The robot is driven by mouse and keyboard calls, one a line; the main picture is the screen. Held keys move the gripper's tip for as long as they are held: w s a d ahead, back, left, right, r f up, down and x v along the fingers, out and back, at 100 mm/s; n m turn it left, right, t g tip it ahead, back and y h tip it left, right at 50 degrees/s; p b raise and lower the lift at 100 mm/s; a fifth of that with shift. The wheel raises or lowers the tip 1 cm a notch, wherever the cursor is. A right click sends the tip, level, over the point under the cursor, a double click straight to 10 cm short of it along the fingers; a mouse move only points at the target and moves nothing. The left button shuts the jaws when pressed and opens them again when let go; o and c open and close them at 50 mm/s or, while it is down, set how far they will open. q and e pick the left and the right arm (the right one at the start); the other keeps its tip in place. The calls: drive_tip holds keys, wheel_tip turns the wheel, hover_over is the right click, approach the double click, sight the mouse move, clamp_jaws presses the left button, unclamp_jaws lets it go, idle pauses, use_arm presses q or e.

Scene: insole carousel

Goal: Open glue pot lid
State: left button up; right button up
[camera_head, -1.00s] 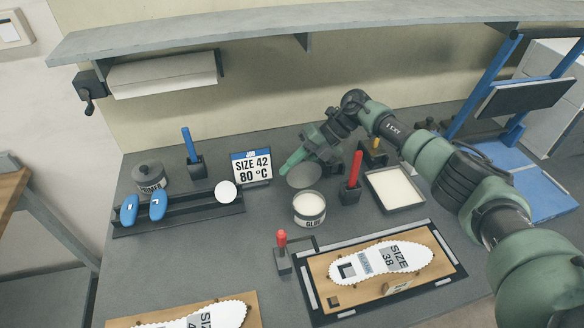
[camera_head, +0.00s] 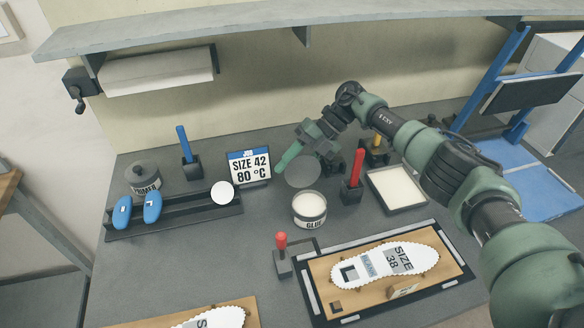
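The glue pot (camera_head: 310,216) is a white jar with a "GLUE" label, standing in the middle of the bench. Its mouth is uncovered and pale glue shows inside. Its grey round lid (camera_head: 304,173) is just behind the pot; whether it stands tilted on the rim or lies on the bench is hard to tell. My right gripper (camera_head: 284,164) reaches in from the right with its green fingertips just left of and above the lid. The fingers overlap in this view, so their opening is unclear. It seems apart from the lid. My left gripper is not in view.
A red-handled tool in a black holder (camera_head: 351,190) and a white-filled tray (camera_head: 395,188) stand right of the pot. The size card (camera_head: 249,168) is close left of my gripper. A fixture with an insole (camera_head: 385,263) and a red lever (camera_head: 282,252) lie in front.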

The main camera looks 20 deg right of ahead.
drive_tip(key=b+v, duration=0.2)
drive_tip(key=v, duration=0.5)
drive_tip(key=shift+d+r+b, duration=0.25)
drive_tip(key=shift+d+b, duration=0.05)
drive_tip(key=shift+b, duration=0.05)
